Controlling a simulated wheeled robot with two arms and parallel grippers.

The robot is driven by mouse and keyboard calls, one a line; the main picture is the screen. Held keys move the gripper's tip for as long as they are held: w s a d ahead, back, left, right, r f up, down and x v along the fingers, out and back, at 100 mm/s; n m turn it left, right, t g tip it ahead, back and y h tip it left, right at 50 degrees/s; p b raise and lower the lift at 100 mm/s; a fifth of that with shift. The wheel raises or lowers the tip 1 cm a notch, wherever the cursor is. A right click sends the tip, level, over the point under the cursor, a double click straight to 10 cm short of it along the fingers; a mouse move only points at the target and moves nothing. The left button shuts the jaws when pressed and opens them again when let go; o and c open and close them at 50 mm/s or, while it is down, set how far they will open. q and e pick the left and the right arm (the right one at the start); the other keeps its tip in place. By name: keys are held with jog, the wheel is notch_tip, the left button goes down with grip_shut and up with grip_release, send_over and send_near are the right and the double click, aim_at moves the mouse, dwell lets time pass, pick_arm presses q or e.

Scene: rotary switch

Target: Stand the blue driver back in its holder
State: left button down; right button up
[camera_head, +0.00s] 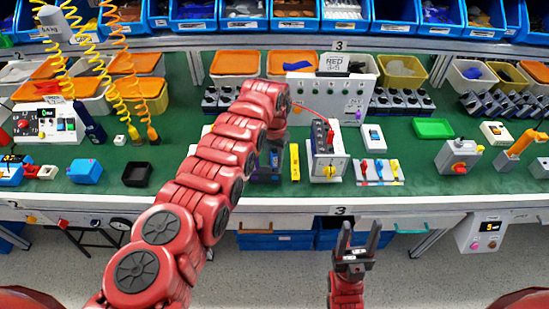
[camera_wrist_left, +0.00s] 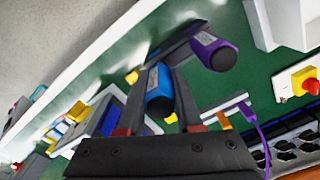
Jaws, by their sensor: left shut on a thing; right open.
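The blue driver (camera_wrist_left: 158,92) shows handle-end toward the camera in the left wrist view, between the two fingers of my left gripper (camera_wrist_left: 160,88), which is shut on it. The driver's lower part is hidden. A purple driver (camera_wrist_left: 214,53) stands just beside it at a dark holder (camera_wrist_left: 180,42). I cannot tell whether the blue driver's shaft is inside the holder. In the head view my left forearm covers most of this spot; only dark and purple parts show beside the yellow bar. My right gripper (camera_head: 357,240) is open and empty in front of the bench edge.
A yellow bar (camera_head: 294,162) and a switch box with a yellow knob (camera_head: 326,170) stand close right of the left gripper. A green tray (camera_head: 433,128) lies right. Coiled cables hang at the left.

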pick_arm(q)
jog(key=shift+f+b, duration=0.8)
jog(key=shift+f, duration=0.2)
jog(key=c, duration=0.5)
grip_release()
jog(key=shift+r, duration=0.1)
notch_tip(320, 180, up, 11)
jog(key=shift+r+b, duration=0.1)
jog(key=shift+b, duration=1)
notch_tip(320, 180, up, 6)
jog(key=p, duration=0.1)
